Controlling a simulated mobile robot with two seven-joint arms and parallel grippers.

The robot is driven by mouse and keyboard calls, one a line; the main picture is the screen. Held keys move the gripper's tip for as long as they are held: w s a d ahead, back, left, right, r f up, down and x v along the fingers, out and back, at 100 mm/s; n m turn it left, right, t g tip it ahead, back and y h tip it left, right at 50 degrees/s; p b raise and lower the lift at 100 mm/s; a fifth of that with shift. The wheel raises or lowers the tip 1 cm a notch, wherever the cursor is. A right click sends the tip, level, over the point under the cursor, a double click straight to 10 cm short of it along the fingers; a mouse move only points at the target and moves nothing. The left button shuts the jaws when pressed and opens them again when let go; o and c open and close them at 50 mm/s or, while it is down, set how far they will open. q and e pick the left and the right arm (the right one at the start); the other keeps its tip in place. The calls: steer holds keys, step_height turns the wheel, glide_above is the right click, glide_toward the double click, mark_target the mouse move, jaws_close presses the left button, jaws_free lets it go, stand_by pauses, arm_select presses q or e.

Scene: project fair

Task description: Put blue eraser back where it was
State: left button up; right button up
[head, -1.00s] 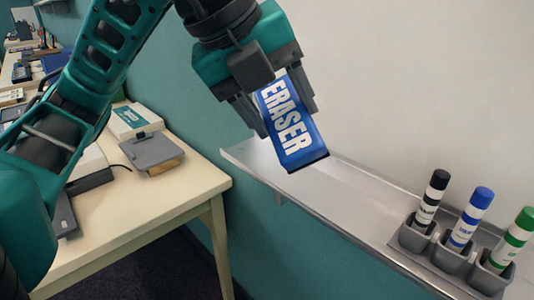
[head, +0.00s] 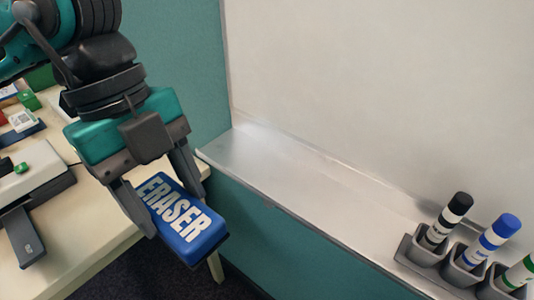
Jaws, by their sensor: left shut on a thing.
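The blue eraser (head: 186,226), with "ERASER" in white letters, is in the head view at lower left. My left gripper (head: 170,205) is shut on it, one finger on each side. It is held tilted in the air, in front of the cream table's corner and to the left of the whiteboard's metal tray (head: 290,180). The left part of that tray is bare. My right gripper is not in view.
A marker holder (head: 424,252) at the tray's right end holds black (head: 447,220), blue (head: 488,240) and green (head: 518,274) markers. The whiteboard (head: 380,90) rises behind the tray. The cream table (head: 90,240) at left carries a grey device (head: 30,175) and other items.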

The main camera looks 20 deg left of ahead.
arm_select(q)
steer(key=shift+w+d+r+p, duration=0.2)
steer(key=shift+w+d+p, duration=0.05)
steer(key=shift+w+p, duration=0.15)
steer(key=shift+w+d+r+p, duration=0.2)
steer(key=shift+w+p, duration=0.15)
steer(key=shift+w, duration=0.05)
steer(key=w+d+p, duration=0.1)
steer(key=w+d, duration=0.2)
steer(key=w, duration=0.5)
steer(key=w+d, duration=0.3)
steer(key=w, duration=0.5)
steer(key=f, duration=0.6)
steer(key=shift+s+a+f, duration=0.1)
steer(key=shift+a+f, duration=0.1)
steer(key=shift+f, duration=0.15)
steer(key=shift+w+f+p, duration=0.2)
steer(key=shift+f+p, duration=0.2)
steer(key=shift+f, duration=0.15)
steer(key=shift+d, duration=0.1)
